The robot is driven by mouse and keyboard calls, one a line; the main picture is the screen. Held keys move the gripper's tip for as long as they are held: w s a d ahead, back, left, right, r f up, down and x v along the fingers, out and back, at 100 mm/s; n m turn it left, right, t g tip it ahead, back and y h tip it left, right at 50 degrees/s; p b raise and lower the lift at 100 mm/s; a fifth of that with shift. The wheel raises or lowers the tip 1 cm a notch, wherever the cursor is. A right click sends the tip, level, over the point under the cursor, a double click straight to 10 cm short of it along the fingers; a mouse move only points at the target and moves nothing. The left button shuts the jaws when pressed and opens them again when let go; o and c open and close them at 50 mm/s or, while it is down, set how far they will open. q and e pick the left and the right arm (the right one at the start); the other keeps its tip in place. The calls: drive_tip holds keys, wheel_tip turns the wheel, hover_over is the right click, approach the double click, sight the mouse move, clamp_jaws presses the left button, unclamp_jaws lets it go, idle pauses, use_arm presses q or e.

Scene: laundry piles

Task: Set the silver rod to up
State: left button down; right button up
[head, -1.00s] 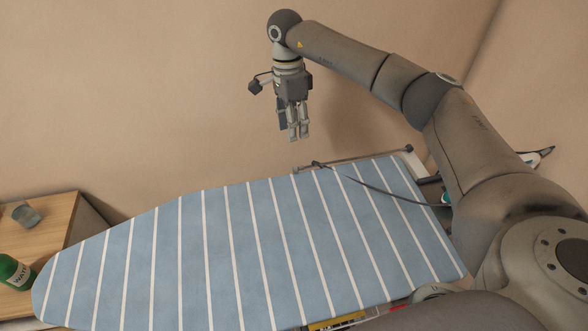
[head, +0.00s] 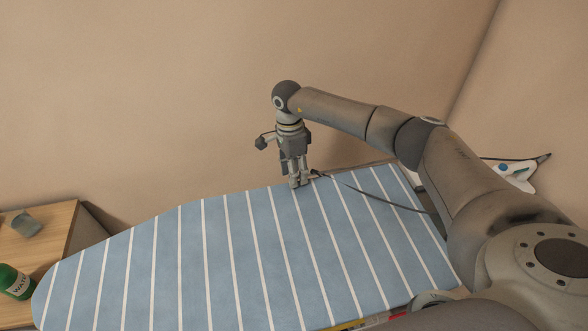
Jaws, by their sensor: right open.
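My right gripper (head: 300,183) points down at the far edge of the blue striped ironing board (head: 235,245), right of its middle. It looks open and holds nothing that I can make out. A dark cord (head: 372,191) starts beside the fingertips and runs right across the board. The silver rod cannot be made out clearly now; the place by the cord's end is partly hidden by the gripper. My left gripper is not in view.
A white iron (head: 518,176) sits at the right, partly behind my right arm. A wooden table (head: 62,222) at the left bears a grey cup (head: 27,224) and a green bottle (head: 14,281). The board's top is clear apart from the cord. A wall stands behind.

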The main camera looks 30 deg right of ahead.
drive_tip(key=shift+f, duration=0.25)
clamp_jaws()
drive_tip(key=shift+r, duration=0.1)
